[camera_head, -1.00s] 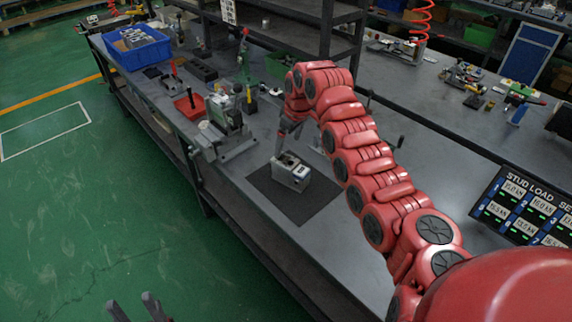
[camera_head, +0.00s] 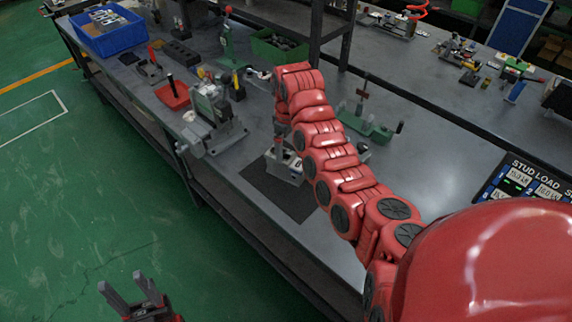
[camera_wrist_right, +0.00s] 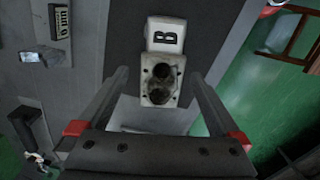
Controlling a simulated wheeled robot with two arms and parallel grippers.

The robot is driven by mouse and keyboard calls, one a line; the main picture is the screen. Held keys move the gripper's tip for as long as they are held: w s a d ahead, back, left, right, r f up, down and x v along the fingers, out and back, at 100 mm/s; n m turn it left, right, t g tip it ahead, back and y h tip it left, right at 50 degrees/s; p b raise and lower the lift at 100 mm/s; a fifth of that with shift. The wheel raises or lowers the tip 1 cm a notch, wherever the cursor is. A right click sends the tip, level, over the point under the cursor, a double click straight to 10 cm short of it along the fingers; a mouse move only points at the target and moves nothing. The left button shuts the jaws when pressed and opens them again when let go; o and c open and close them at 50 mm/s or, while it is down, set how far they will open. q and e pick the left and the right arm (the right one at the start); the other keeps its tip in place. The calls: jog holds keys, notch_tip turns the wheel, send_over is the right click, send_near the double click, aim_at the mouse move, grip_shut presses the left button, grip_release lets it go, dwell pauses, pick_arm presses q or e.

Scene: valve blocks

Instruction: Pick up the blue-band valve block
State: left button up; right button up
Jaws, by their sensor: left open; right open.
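A grey metal valve block (camera_head: 290,171) stands on a dark mat (camera_head: 268,190) on the bench, partly hidden by my right arm. In the right wrist view the block (camera_wrist_right: 160,82) shows two round bores and a white plate with a black "B". I cannot make out a blue band. My right gripper (camera_wrist_right: 160,76) is open, with one finger to each side of the block and gaps between. Its fingertips are mostly hidden in the head view. My left gripper (camera_head: 122,282) is open and empty over the green floor, in front of the bench.
A grey fixture (camera_head: 212,112) stands left of the mat, with a red tray (camera_head: 172,96) and a blue bin (camera_head: 106,38) beyond. A green fixture (camera_head: 362,126) stands behind my right arm. A display board (camera_head: 522,180) is at the right. Bare bench lies right of the mat.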

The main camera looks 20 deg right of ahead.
aim_at(287, 154)
jog(key=shift+f+p, duration=0.3)
jog(key=shift+f, duration=0.85)
jog(key=shift+f+p, duration=0.35)
jog(key=shift+p, duration=0.2)
jog(key=f+p, duration=0.1)
jog(key=f, duration=0.2)
jog(key=shift+a+f, duration=0.15)
jog(key=shift+a, duration=0.05)
jog(key=shift+f, duration=0.55)
jog(key=shift+r, duration=0.1)
grip_shut()
